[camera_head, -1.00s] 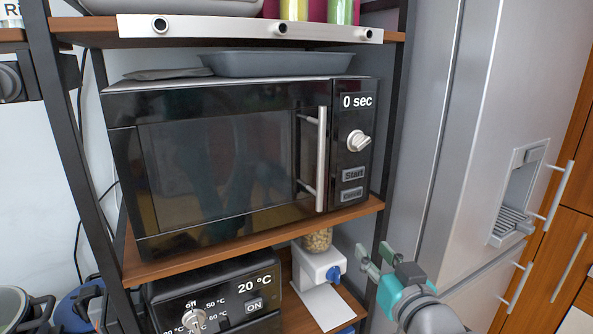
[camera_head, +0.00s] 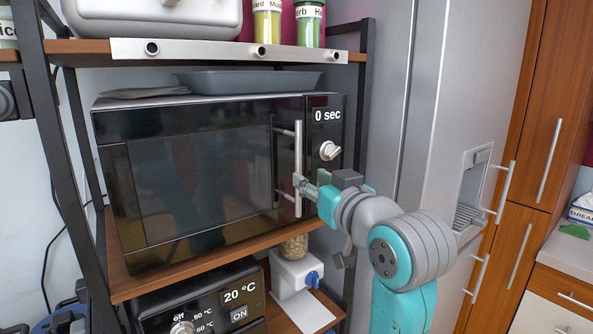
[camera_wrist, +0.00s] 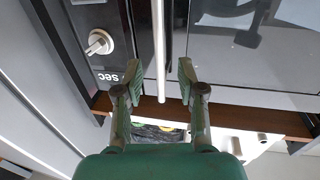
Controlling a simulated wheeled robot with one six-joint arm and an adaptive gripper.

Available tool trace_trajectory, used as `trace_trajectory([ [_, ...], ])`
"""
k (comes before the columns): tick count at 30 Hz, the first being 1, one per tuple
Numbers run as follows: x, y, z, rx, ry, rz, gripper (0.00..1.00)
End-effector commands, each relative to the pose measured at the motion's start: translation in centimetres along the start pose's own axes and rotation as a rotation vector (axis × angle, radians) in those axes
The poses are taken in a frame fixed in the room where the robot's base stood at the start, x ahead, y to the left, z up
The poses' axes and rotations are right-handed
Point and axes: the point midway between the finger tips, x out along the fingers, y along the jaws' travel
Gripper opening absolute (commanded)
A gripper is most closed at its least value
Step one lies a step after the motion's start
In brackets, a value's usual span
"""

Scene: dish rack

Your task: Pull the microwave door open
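The black microwave (camera_head: 110,190) stands on a wooden shelf, its dark glass door (camera_head: 200,180) closed. A silver vertical bar handle (camera_head: 298,150) runs along the door's right edge. My gripper (camera_head: 303,184) is at the lower part of the handle. In the wrist view, which shows the scene upside down, my gripper (camera_wrist: 159,72) is open. One finger lies on each side of the handle (camera_wrist: 158,35), with gaps on both sides. The control panel, with a round knob (camera_head: 329,151) and a "0 sec" display, is right of the handle. My gripper hides the panel's buttons.
A grey tray (camera_head: 250,82) lies on top of the microwave, under an upper shelf (camera_head: 225,50). A black oven (camera_head: 215,300) and a small white dispenser (camera_head: 295,275) stand below. A tall silver fridge (camera_head: 385,100) is close on the right.

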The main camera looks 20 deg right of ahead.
Motion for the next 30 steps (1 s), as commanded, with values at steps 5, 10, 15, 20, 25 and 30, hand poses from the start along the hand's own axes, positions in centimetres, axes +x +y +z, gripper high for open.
trace_trajectory([
  [5,3.3,-0.1,0.0,0.001,-0.002,-0.001,0.39],
  [10,5.5,0.0,0.0,0.001,-0.001,0.0,0.39],
  [15,6.6,0.0,0.0,0.0,0.001,0.0,0.39],
  [20,6.9,0.0,0.0,0.0,0.002,0.0,0.39],
  [25,6.8,0.0,0.0,0.0,0.001,0.0,0.37],
  [30,6.8,0.0,0.0,0.0,0.001,0.0,0.0],
])
